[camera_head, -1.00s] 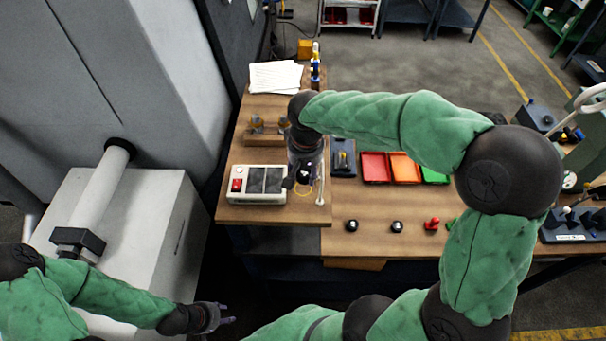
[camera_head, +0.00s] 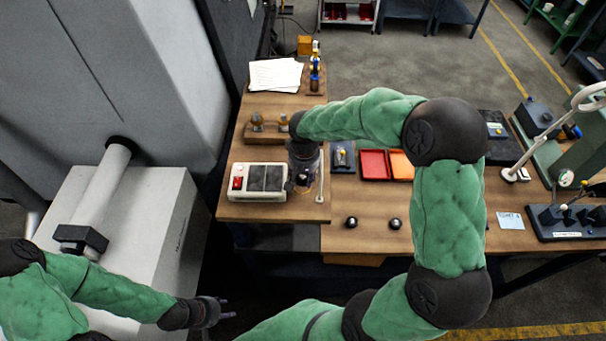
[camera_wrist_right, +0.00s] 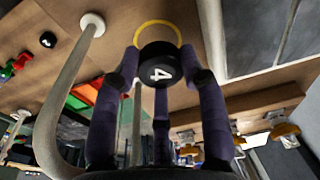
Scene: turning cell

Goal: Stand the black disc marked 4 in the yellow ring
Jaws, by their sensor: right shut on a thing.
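The black disc marked 4 (camera_wrist_right: 160,66) is held between the fingers of my right gripper (camera_wrist_right: 160,80); its white 4 faces the wrist camera. The yellow ring (camera_wrist_right: 158,23) lies on the wooden table just beyond the disc, and the disc covers its lower part in the wrist view. I cannot tell whether the disc touches the table inside the ring. In the head view my right gripper (camera_head: 303,184) points down beside the white box with dark panels, and it hides most of the ring. My left gripper (camera_head: 220,311) is open and empty, low at the left, away from the table.
The white box with a red switch (camera_head: 256,182) stands close left of my right gripper. A white post (camera_head: 320,190) stands close right. Red (camera_head: 374,165) and orange trays lie to the right.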

